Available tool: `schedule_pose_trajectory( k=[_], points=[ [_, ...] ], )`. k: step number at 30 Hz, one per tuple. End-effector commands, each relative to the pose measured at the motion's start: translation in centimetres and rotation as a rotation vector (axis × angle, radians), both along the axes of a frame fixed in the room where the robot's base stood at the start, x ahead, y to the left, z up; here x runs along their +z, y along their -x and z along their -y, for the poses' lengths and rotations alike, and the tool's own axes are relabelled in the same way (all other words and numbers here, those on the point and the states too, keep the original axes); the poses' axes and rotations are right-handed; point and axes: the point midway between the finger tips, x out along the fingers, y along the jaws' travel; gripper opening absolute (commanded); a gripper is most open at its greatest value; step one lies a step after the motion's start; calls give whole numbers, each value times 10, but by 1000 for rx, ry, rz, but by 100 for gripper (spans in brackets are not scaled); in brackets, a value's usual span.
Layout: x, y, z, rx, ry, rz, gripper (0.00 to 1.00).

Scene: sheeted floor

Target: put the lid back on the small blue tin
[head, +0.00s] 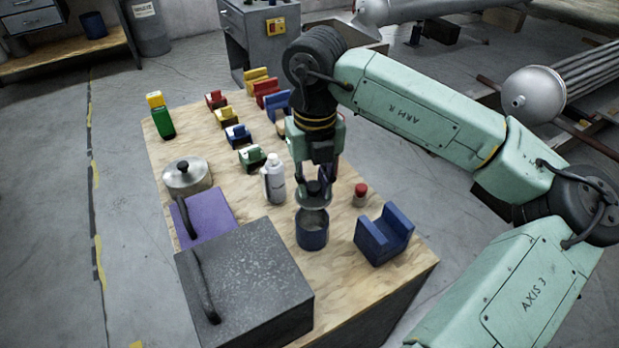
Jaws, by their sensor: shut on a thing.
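The small blue tin (312,236) stands upright near the front middle of the wooden table. Its open top shows a pale grey inside. My gripper (315,186) points down over the tin and is shut on the dark knob of the round grey lid (314,202). The lid is a little above the tin's rim, towards its far side in the picture, and part of the tin's opening shows below it. The fingers hide part of the knob and lid. I cannot tell the exact gap between lid and rim.
A white bottle (274,180) stands close left of the tin; a small red-capped jar (360,195) and a blue U-shaped block (384,236) stand right. Several coloured blocks stand behind.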

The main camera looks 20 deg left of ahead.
Motion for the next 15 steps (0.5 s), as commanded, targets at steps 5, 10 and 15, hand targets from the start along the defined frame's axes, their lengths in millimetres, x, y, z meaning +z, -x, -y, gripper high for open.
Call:
schedule_pose_trajectory(
  k=[5, 10, 15],
  points=[
    [1, 2, 2, 26, 0, 0, 6],
    [-4, 2, 2, 29, 1, -1, 6],
    [-15, 2, 2, 28, -1, -1, 6]
  ],
)
